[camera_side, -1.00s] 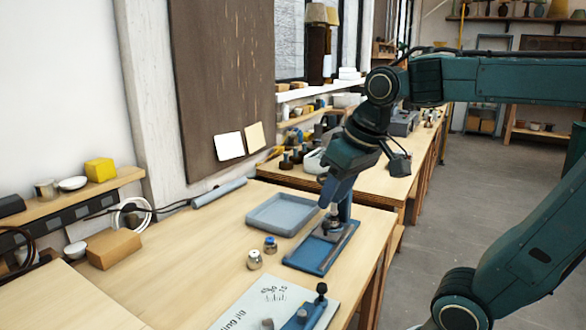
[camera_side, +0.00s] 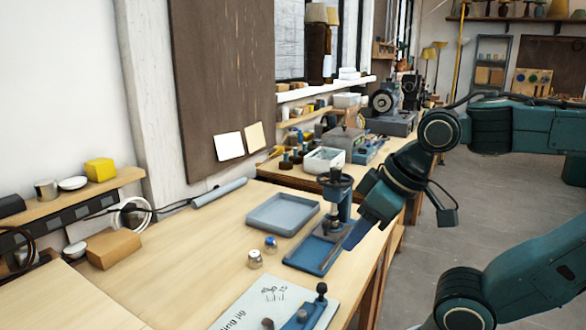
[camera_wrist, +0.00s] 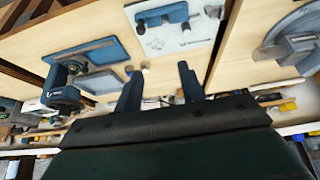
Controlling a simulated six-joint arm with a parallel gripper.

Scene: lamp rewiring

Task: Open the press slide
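The blue press (camera_side: 330,232) stands on the bench, with an upright column at its back, a dark round head on top and a flat blue base. In the wrist view the press (camera_wrist: 64,92) is at the left, clear of my fingers. My gripper (camera_side: 355,234) is to the right of the press in the side view, close beside its column; whether it touches is unclear there. In the wrist view my gripper (camera_wrist: 159,80) has its two blue fingers spread, with nothing held between them. The slide's exact position is hard to make out.
A grey tray (camera_side: 282,213) lies left of the press. Two small jars (camera_side: 262,252) stand in front of the tray. A white board with a blue fixture (camera_side: 305,315) lies nearer the camera. The bench's right edge is close to the press.

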